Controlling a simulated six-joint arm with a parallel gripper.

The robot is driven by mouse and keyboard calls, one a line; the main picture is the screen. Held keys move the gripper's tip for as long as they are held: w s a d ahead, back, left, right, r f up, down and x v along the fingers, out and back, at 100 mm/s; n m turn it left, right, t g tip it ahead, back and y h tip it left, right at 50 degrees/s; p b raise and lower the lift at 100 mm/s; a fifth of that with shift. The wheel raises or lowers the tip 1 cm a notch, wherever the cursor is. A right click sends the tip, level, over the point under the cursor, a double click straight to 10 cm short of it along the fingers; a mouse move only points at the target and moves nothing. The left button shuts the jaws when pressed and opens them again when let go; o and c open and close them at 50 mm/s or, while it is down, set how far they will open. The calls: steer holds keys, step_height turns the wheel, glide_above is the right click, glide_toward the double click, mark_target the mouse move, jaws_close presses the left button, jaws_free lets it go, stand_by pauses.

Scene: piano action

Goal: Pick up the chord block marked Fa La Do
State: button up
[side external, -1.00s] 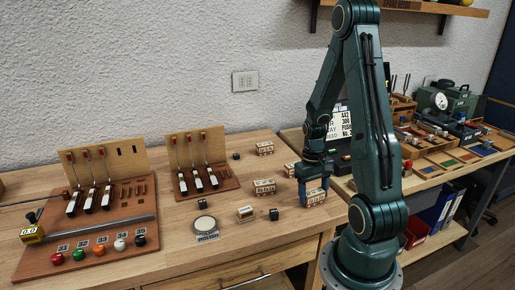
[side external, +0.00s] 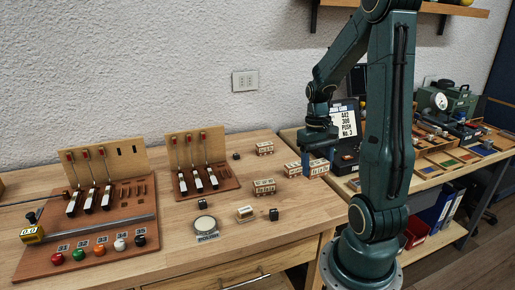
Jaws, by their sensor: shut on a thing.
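My gripper (side external: 320,160) is over the right part of the wooden table and is shut on a light wooden chord block (side external: 318,169). The held block has dark lettering, too small to read for sure, so I cannot tell if it is Fa La Do. It appears raised above the table. Similar lettered blocks stand on the table: one just left of the held block (side external: 292,169), one nearer the front (side external: 264,186) and one at the back (side external: 264,148).
Two piano-action boards (side external: 205,195) stand left. A second bench with boxes and a sign (side external: 346,122) is at the right. The table's front right is clear.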

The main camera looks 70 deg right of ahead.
mark_target(317, 162)
step_height(317, 162, up, 10)
steer(key=shift+f, duration=0.15)
stand_by(0.7)
